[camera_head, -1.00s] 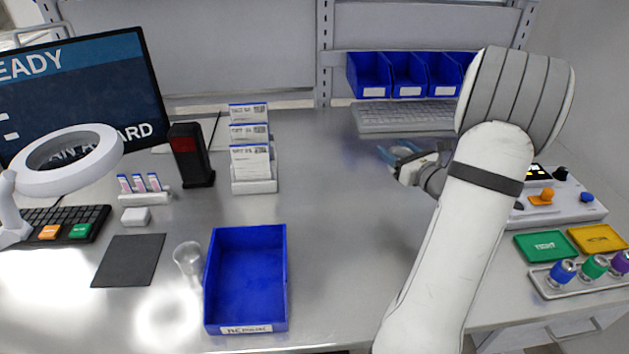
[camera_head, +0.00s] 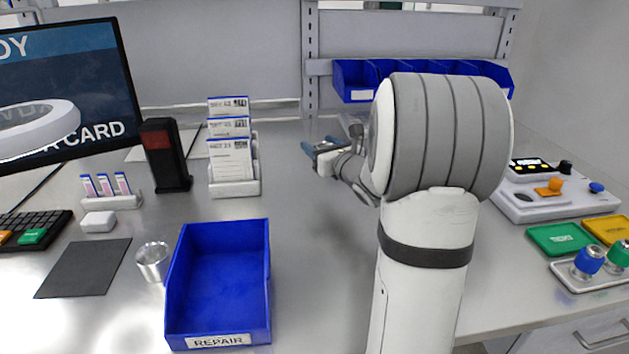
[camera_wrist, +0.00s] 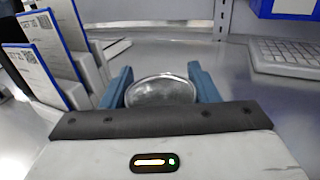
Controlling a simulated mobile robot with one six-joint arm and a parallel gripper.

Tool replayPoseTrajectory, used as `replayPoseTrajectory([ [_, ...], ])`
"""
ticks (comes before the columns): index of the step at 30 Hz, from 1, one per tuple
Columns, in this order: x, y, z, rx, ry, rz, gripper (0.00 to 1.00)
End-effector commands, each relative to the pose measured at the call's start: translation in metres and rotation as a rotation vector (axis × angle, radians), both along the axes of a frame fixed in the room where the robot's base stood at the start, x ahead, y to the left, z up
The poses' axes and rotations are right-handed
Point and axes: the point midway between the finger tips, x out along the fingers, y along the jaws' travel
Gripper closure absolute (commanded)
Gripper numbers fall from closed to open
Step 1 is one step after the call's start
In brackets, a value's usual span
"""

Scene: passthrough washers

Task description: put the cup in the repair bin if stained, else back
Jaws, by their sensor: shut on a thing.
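My gripper (camera_wrist: 162,88) is shut on a round, grey, shiny cup (camera_wrist: 162,91), whose rim shows between the two blue fingers in the wrist view. In the head view my gripper (camera_head: 322,150) is above the middle of the bench, and the cup in it is not clear there. I cannot tell whether this cup is stained. The blue repair bin (camera_head: 267,290), labelled REPAIR, stands empty at the front of the bench, left of my arm. A second clear or metallic cup-like vessel (camera_head: 152,260) stands just left of the bin.
A card rack (camera_head: 235,188) and a dark box with a red window (camera_head: 165,155) stand behind the bin. Blue bins (camera_head: 352,80) line the back shelf. A control box (camera_head: 555,202) is at the right. The bench between rack and arm is clear.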

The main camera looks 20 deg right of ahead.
Motion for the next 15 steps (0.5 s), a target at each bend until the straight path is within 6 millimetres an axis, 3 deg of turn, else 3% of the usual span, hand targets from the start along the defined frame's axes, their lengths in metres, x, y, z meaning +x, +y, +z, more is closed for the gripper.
replayPoseTrajectory([
  [3, 0.0, -0.001, -0.022, 0.001, 0.001, -0.001, 0.72],
  [8, 0.0, -0.001, -0.033, 0.0, 0.0, 0.0, 0.72],
  [15, 0.0, -0.001, -0.065, 0.001, 0.001, 0.0, 0.72],
])
